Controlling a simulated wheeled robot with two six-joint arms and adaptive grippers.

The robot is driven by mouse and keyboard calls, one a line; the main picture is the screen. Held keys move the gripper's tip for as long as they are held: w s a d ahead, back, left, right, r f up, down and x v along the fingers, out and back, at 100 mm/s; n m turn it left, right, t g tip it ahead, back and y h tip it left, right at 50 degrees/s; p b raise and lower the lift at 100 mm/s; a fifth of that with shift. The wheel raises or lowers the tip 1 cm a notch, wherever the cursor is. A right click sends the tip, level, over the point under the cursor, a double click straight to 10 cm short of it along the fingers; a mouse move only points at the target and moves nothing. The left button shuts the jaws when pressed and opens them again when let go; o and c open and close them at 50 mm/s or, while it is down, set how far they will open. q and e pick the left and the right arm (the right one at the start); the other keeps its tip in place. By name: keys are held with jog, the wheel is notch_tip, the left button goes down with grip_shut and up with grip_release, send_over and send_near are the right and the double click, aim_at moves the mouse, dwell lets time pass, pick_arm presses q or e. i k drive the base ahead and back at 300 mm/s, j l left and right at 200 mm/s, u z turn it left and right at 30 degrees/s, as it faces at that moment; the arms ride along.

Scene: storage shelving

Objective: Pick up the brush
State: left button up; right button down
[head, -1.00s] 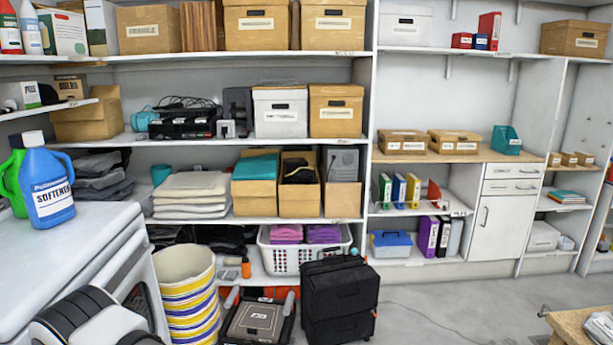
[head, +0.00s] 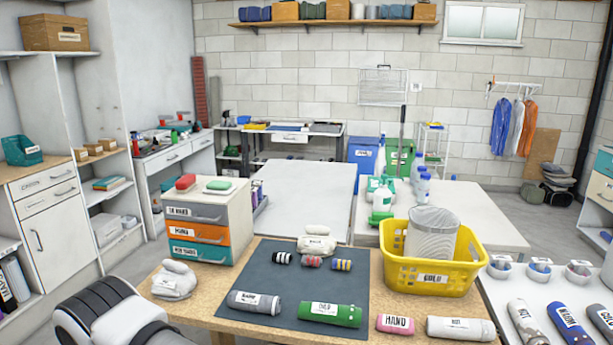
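I cannot make out a brush for certain. A small red block-like item (head: 186,182) and a small green one (head: 219,185) lie on top of a small drawer unit (head: 213,240), and they are too small to identify. The drawer unit has a grey, an orange and a teal drawer and stands at the back left of the near wooden table. Part of my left arm shows at the bottom left, but no gripper fingers are visible. My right gripper is out of view.
The near table (head: 205,310) holds a dark mat (head: 280,290) with labelled rolls and a yellow basket (head: 470,250) at right. White tables (head: 310,190) stand behind. Shelving (head: 45,200) lines the left. Floor shows between them.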

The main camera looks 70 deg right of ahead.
aim_at(186, 183)
jog(key=z, duration=1.5)
jog(key=u, duration=0.1)
